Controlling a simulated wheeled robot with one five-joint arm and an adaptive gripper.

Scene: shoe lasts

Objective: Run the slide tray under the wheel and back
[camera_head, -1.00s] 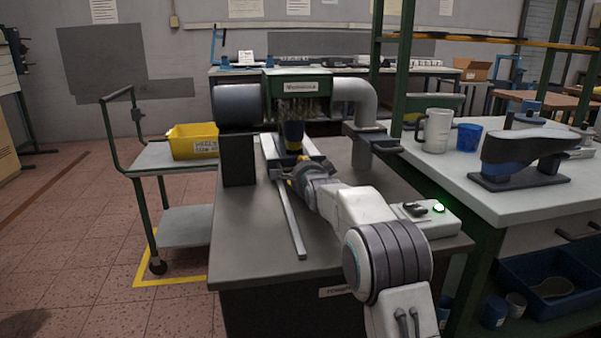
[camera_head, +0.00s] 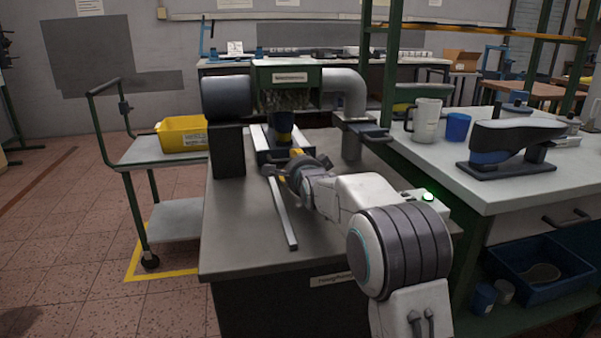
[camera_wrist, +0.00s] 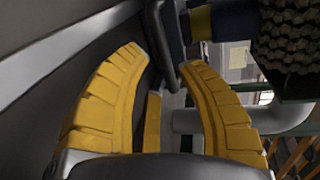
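The slide tray (camera_head: 262,148) sits on a rail (camera_head: 283,212) on the grey bench, just in front of the green hood. A dark blue piece with a yellow band (camera_head: 281,124) stands on it; it also shows in the wrist view (camera_wrist: 232,20). The bristly wheel (camera_head: 287,101) is partly hidden inside the hood and shows dark in the wrist view (camera_wrist: 287,38). My gripper (camera_head: 286,168) is at the tray's near end. In the wrist view its yellow fingers (camera_wrist: 163,62) are apart on either side of a dark handle bar (camera_wrist: 166,38), with a gap at the left finger.
A green hood (camera_head: 290,77) with a grey pipe (camera_head: 350,90) stands behind the tray. A trolley with a yellow bin (camera_head: 182,134) is at left. At right a bench (camera_head: 470,185) holds mugs and a shoe-last stand (camera_head: 510,145).

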